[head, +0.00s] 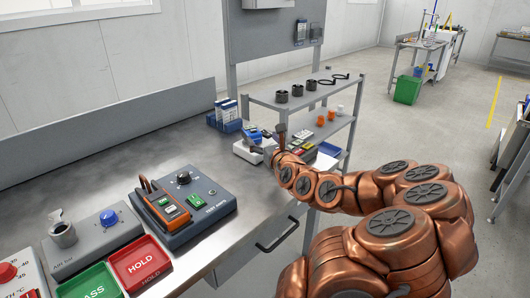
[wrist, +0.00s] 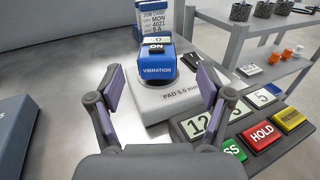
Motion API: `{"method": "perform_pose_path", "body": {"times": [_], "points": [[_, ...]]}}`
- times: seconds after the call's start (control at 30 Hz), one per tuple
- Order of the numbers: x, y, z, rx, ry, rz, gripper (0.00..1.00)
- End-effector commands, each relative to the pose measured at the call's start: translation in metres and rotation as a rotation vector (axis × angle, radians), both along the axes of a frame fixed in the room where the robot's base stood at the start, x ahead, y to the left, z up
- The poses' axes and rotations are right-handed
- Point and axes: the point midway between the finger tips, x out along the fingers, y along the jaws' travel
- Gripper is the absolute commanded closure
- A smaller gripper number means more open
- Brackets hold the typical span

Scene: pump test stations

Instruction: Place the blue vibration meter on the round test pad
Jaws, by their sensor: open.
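The blue vibration meter (wrist: 157,68), with a display and the words ON and VIBRATION on it, sits on top of the light grey block marked PAD 5.0 mm (wrist: 180,97). The meter covers most or all of the round test pad. In the head view the meter (head: 252,135) shows small at the far end of the bench, on the pale block (head: 243,153). My gripper (wrist: 163,84) is open, with its two fingers apart on the near side of the meter. I see no finger touching the meter.
Number tiles (wrist: 197,126) and a red HOLD tile (wrist: 262,135) lie right of the block. Job cards (wrist: 154,20) stand behind it. A grey shelf (head: 300,100) stands beyond the bench. An orange meter (head: 165,205) rests on a dark test unit nearer on the bench (head: 110,180).

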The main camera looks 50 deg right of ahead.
Motion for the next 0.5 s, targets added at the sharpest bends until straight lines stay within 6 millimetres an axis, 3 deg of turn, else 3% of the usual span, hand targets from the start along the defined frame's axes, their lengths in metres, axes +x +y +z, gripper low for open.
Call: {"method": "perform_pose_path", "body": {"times": [0.5], "points": [[-0.013, 0.008, -0.004, 0.001, -0.004, 0.002, 0.21]]}}
